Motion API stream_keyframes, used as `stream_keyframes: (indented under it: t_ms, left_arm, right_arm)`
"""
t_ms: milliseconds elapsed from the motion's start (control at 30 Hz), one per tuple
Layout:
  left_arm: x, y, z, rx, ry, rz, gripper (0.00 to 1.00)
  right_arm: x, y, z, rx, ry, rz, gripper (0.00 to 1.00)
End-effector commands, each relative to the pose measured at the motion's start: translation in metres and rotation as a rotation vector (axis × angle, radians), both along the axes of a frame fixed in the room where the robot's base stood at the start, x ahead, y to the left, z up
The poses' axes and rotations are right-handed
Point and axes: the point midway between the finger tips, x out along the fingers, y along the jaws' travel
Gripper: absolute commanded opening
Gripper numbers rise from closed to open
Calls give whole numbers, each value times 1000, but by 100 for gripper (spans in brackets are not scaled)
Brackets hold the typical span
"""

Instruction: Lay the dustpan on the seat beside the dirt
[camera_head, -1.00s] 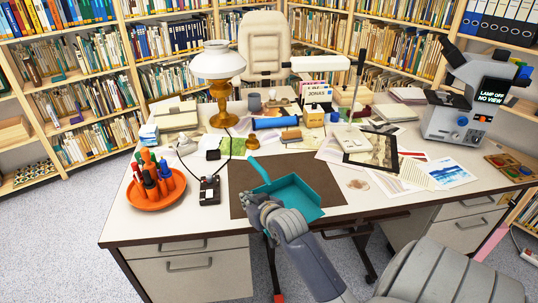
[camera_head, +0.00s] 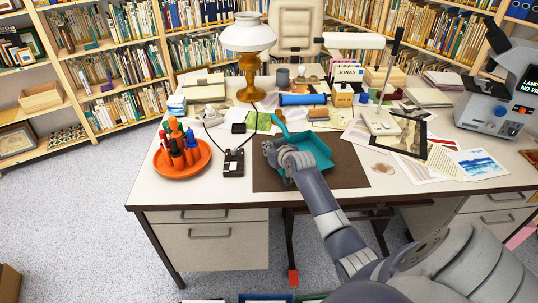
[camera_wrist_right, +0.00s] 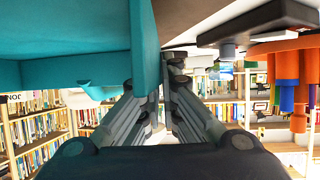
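The teal dustpan (camera_head: 318,148) is over the brown desk mat (camera_head: 268,176) in the head view, its handle (camera_head: 280,124) pointing to the back left. My right gripper (camera_head: 273,151) is shut on its left side wall and holds it raised; the teal wall (camera_wrist_right: 145,45) hides part of my right gripper (camera_wrist_right: 165,75) in the right wrist view. A small brownish patch (camera_head: 383,168), perhaps the dirt, lies on the desk right of the mat. A cream chair (camera_head: 296,28) stands behind the desk; its seat is hidden. My left gripper is not in view.
An orange dish of markers (camera_head: 182,172) and a black device (camera_head: 233,163) are left of the mat. A lamp (camera_head: 247,88), blue roll (camera_head: 303,99) and books stand behind. A framed picture (camera_head: 404,134), prints and a microscope (camera_head: 500,100) are to the right.

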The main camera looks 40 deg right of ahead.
Motion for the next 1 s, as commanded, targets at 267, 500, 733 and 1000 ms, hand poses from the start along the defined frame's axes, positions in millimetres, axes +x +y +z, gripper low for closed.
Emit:
stream_keyframes:
  t_ms: [267, 500, 733, 1000]
  left_arm:
    - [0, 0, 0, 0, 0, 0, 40]
    - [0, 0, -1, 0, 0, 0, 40]
    - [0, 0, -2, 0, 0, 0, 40]
    - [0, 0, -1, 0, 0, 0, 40]
  right_arm:
    - [-1, 0, -22, -1, -1, -1, 0]
    - [-1, 0, -24, 0, 0, -1, 0]
    - [-1, 1, -27, 1, 2, 0, 25]
    - [-1, 1, -26, 1, 2, 0, 25]
